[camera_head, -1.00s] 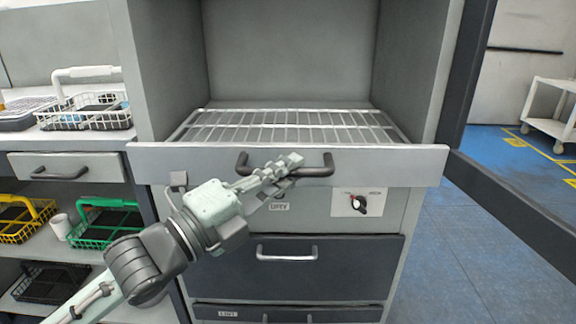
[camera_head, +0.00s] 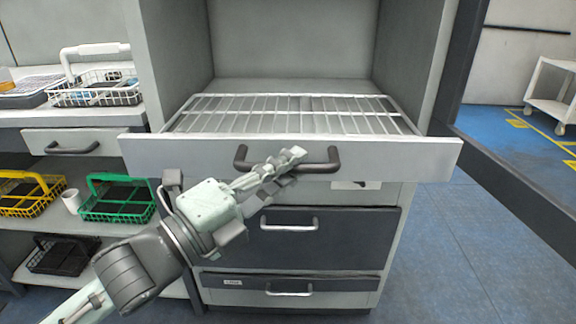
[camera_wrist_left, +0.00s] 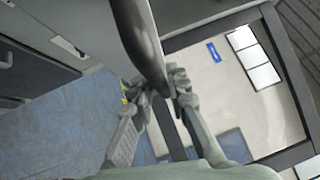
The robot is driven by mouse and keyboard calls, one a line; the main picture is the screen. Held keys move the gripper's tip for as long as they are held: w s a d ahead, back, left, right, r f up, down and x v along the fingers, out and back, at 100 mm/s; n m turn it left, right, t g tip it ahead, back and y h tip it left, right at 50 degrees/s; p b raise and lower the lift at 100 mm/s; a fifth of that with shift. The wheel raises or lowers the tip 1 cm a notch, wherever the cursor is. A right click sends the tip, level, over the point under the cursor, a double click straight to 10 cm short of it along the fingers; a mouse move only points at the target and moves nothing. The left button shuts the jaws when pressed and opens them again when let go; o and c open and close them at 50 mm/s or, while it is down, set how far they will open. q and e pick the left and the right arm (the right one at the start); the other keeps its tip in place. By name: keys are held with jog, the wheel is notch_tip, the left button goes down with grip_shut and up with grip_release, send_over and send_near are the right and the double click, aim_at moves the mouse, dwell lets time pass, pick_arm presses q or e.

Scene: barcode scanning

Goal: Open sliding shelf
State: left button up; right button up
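The sliding shelf (camera_head: 200,158) is a wire rack with a pale front panel, pulled partly out of the grey cabinet (camera_head: 292,45). Its dark bar handle (camera_head: 322,165) is fixed on the front panel. My left gripper (camera_head: 292,158) is at the middle of this handle. In the left wrist view, the dark handle (camera_wrist_left: 140,35) runs between the two fingers of my left gripper (camera_wrist_left: 163,85), which look closed around it. The rack's back part is inside the cabinet. My right gripper is not in view.
Drawers (camera_head: 340,235) with metal handles sit below the shelf. At left, a side counter and racks hold a white basket (camera_head: 95,95), a yellow basket (camera_head: 28,197) and a green basket (camera_head: 118,205). Blue floor (camera_head: 460,240) is clear at right.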

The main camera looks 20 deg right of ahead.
pick_arm(q)
jog(key=o, duration=0.3)
jog(key=v, duration=1.2)
